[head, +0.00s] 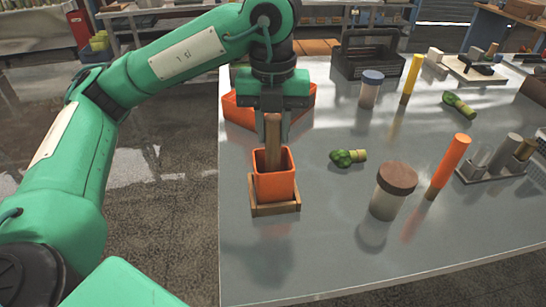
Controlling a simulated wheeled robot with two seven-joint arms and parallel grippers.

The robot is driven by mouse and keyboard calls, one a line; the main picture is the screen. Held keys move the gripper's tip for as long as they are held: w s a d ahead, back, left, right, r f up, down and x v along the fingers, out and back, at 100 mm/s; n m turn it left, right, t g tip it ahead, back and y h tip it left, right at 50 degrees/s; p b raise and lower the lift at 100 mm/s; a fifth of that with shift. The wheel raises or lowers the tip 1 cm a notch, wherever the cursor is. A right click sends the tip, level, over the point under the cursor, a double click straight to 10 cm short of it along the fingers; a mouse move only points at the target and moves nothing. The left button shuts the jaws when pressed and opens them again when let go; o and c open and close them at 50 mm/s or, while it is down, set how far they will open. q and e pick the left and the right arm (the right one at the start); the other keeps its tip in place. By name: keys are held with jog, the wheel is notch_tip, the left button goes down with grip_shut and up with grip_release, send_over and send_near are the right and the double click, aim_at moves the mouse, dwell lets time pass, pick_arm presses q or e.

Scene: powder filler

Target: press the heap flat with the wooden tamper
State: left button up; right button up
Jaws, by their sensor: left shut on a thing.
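The wooden tamper (273,140) is a brown upright rod. My left gripper (273,125) is shut on its upper part and points straight down. The tamper's lower end is inside an orange square cup (275,186), which hides it. The cup stands upright in a small wooden tray (275,209) near the table's left edge. The heap is not visible; the cup's walls and the tamper hide the inside. My right gripper is not in view.
On the grey table (330,250) stand a brown-lidded jar (393,191), an orange cylinder (450,162), a blue-lidded jar (371,90) and a yellow stick (411,80). Broccoli (347,157) lies right of the cup. An orange tray (240,112) sits behind my gripper. The front of the table is clear.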

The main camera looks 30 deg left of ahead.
pick_arm(q)
jog(key=shift+r+p, duration=3.85)
jog(key=shift+r, duration=1)
notch_tip(320, 180, up, 5)
jog(key=p, duration=0.4)
